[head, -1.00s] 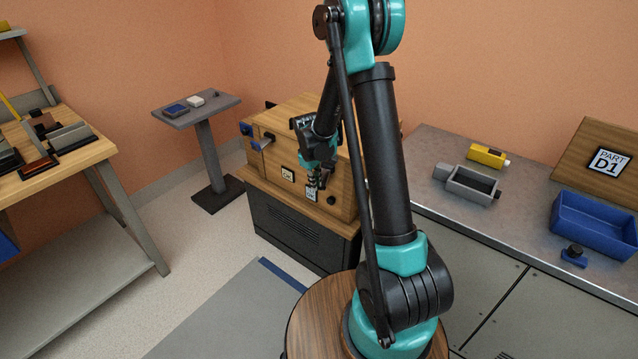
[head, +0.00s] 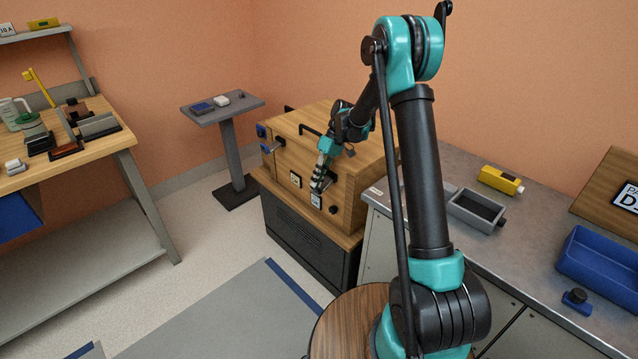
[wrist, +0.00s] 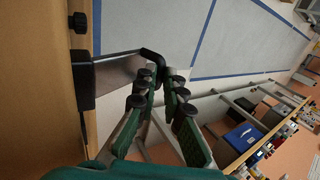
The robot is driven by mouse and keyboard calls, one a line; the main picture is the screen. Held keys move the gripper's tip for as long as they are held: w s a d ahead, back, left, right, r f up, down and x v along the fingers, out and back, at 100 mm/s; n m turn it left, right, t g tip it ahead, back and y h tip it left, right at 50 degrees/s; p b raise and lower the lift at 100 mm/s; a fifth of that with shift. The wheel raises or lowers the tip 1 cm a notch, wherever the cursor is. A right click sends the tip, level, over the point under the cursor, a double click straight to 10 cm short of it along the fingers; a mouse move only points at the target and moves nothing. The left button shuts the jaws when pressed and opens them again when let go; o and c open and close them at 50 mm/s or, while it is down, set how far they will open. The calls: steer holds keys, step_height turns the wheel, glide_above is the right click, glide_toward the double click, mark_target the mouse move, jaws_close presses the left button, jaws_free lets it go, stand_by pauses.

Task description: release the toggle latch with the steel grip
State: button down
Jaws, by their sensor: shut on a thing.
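The toggle latch shows in the wrist view as a flat steel grip (wrist: 118,70) with a black bent end, standing out from a black mount (wrist: 82,76) on a wooden panel. My gripper (wrist: 160,82) has its padded fingers on either side of the black bent end, shut on the steel grip. In the head view my gripper (head: 318,180) is at the front face of the wooden box (head: 345,160), pointing down and left. There it hides the latch, so its angle is hard to tell.
The box stands on a dark cabinet (head: 290,235), with a handle on top and blue-tipped latches (head: 268,148) at its left. A small pedestal table (head: 225,108) stands behind left. A grey counter (head: 455,235) with a blue bin (head: 598,262) is at right. Floor at front left is open.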

steer(key=shift+w+d+r, duration=0.1)
steer(key=shift+r, duration=0.1)
steer(key=c, duration=2.2)
jaws_free()
steer(key=o, duration=0.6)
step_height(320, 180, up, 10)
steer(key=shift+c, duration=0.6)
